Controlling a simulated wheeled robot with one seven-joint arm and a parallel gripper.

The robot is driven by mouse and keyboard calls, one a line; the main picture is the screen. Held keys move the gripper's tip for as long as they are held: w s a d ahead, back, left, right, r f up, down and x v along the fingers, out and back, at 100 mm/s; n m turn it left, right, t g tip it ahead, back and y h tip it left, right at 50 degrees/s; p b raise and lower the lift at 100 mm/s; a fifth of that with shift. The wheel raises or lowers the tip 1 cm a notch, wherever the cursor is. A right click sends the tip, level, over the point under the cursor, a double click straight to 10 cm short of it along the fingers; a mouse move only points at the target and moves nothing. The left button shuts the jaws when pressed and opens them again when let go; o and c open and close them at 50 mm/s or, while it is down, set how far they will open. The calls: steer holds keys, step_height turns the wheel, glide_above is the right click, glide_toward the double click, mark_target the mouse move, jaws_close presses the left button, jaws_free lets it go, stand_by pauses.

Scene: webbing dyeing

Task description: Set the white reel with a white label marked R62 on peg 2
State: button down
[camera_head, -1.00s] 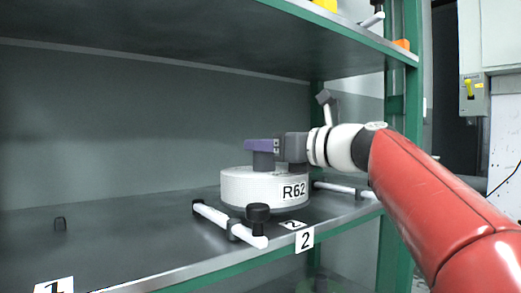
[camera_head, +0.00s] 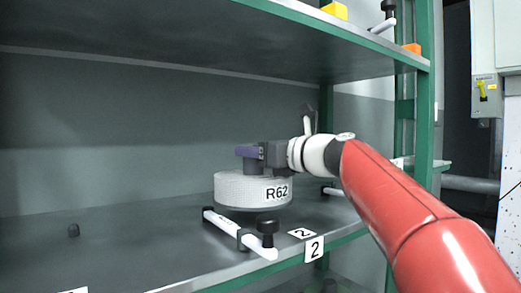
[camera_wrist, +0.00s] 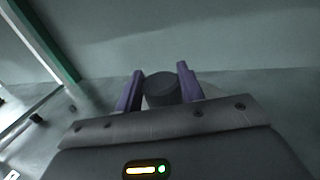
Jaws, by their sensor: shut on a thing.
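The white reel (camera_head: 238,190) has a white label marked R62 (camera_head: 277,194) on its side facing me. It is level above the shelf near the floor label 2 (camera_head: 302,233), with a dark band under it; I cannot tell whether it touches anything below. My gripper (camera_head: 249,153), with purple fingers, is shut on the dark hub on top of the reel. In the wrist view the fingers flank the dark round hub (camera_wrist: 166,88), and the white reel shows a little around it.
A white bar (camera_head: 228,228) with black fittings and an upright black knob (camera_head: 267,228) lies in front of the reel. A small dark peg (camera_head: 73,230) stands at left. An upper shelf (camera_head: 250,50) hangs overhead. A green post (camera_head: 424,120) stands at right. The shelf's left part is largely clear.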

mark_target(242, 171)
steer(key=shift+w+a+r+p, duration=0.1)
steer(key=shift+w+a+p, duration=0.2)
steer(key=shift+w+a, duration=0.3)
steer(key=shift+w+a+p, duration=0.3)
steer(key=shift+w+a, duration=0.05)
steer(key=shift+w, duration=0.45)
steer(key=shift+w+a+r+p, duration=0.1)
steer(key=shift+w+a+p, duration=0.2)
steer(key=shift+w+a, duration=0.3)
steer(key=shift+w+d+f+b, duration=0.1)
steer(key=shift+f+b, duration=1.05)
steer(key=shift+f, duration=0.3)
steer(key=c, duration=1)
jaws_free()
steer(key=shift+o, duration=1)
steer(key=shift+f, duration=0.1)
steer(key=shift+f, duration=0.1)
